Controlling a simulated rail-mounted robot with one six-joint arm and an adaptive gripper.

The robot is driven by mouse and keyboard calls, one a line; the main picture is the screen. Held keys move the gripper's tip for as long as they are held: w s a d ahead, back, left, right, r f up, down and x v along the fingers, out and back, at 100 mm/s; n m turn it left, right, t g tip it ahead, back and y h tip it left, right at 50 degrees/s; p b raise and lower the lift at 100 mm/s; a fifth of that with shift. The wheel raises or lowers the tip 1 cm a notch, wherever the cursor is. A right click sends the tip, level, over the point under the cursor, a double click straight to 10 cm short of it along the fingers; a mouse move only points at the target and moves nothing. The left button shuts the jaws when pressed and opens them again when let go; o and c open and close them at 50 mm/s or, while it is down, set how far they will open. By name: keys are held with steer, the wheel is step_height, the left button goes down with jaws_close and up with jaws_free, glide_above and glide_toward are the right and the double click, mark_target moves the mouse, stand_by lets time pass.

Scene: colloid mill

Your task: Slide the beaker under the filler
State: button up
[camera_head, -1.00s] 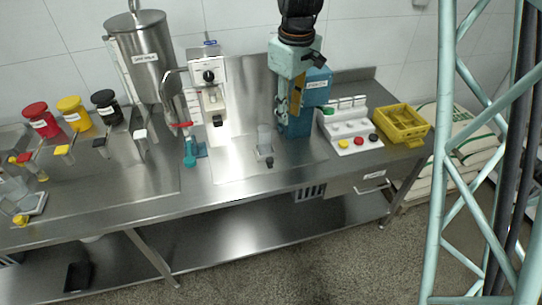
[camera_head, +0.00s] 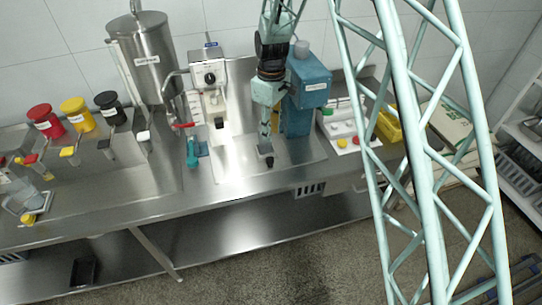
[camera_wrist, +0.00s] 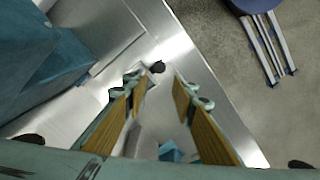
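My gripper (camera_head: 266,146) is low over the steel bench, in front of the teal machine, in the head view. In the wrist view my gripper (camera_wrist: 162,84) has its two yellow-padded fingers apart. A small black part (camera_head: 269,161) shows just below the fingertips, where the clear beaker stood; the beaker's body is hidden behind the gripper. The black part (camera_wrist: 157,67) lies just beyond the fingertips in the wrist view, and I cannot make out clear glass between the fingers. A white machine (camera_head: 210,90) with a dial and nozzle, apparently the filler, stands to the left.
The teal machine (camera_head: 307,92) stands close behind and right of the gripper. A blue-green item (camera_head: 193,152) stands below the white machine's left side. Bench between gripper and white machine looks clear.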

mark_target(270, 159)
steer(key=shift+w+a+f, duration=0.15)
steer(key=shift+f, duration=0.2)
steer(key=shift+w+a+f, duration=0.1)
steer(key=shift+f, duration=0.25)
steer(key=shift+f, duration=0.1)
steer(key=shift+f+p, duration=0.95)
steer(key=shift+f, duration=5.85)
steer(key=shift+c, duration=0.9)
jaws_close()
